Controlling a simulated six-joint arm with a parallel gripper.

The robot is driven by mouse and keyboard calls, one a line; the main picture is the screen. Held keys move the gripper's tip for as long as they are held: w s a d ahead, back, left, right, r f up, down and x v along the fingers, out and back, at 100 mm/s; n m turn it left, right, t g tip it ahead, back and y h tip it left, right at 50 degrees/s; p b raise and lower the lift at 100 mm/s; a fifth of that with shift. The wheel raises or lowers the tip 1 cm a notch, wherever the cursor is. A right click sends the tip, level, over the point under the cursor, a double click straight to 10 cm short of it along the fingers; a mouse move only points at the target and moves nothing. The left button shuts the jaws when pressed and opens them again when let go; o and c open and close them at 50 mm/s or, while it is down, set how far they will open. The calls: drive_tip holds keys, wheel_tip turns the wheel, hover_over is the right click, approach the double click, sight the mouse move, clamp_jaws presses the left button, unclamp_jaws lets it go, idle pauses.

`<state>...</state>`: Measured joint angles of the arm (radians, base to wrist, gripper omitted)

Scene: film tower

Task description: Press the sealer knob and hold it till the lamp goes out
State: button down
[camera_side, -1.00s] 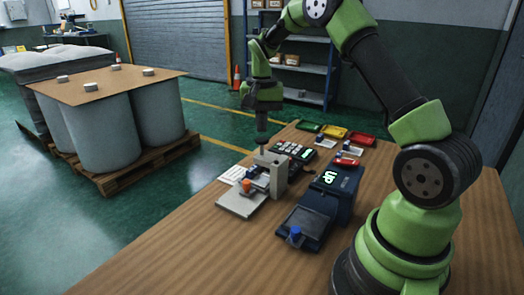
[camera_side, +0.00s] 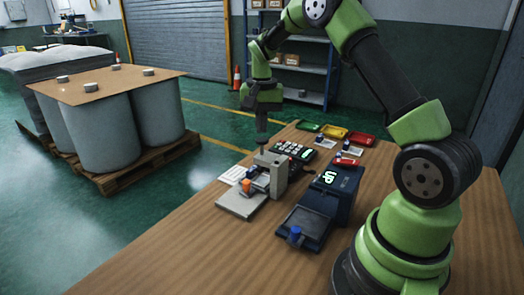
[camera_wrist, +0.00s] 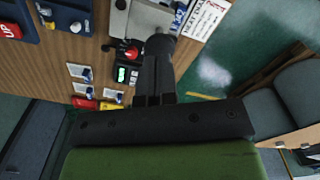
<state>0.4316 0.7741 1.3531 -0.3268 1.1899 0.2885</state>
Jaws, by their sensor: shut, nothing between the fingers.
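The sealer (camera_side: 278,176) is a small grey press with a flat base plate, standing near the table's left edge in the side view. A small piece with an orange top (camera_side: 247,185) is at its front. My gripper (camera_side: 261,150) is shut and points straight down over the top of the sealer. In the wrist view my gripper (camera_wrist: 160,42) covers part of the sealer. I cannot make out a lit lamp on it.
A dark keypad unit (camera_side: 295,150) stands right behind the sealer. A dark blue device (camera_side: 341,190) with a lit display stands to its right. Green, yellow and red trays (camera_side: 361,139) line the back edge. The front of the table is clear.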

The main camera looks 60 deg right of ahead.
sight(262, 139)
drive_tip(key=shift+f, duration=2.2)
idle(0.5)
drive_tip(key=shift+r, duration=4.4)
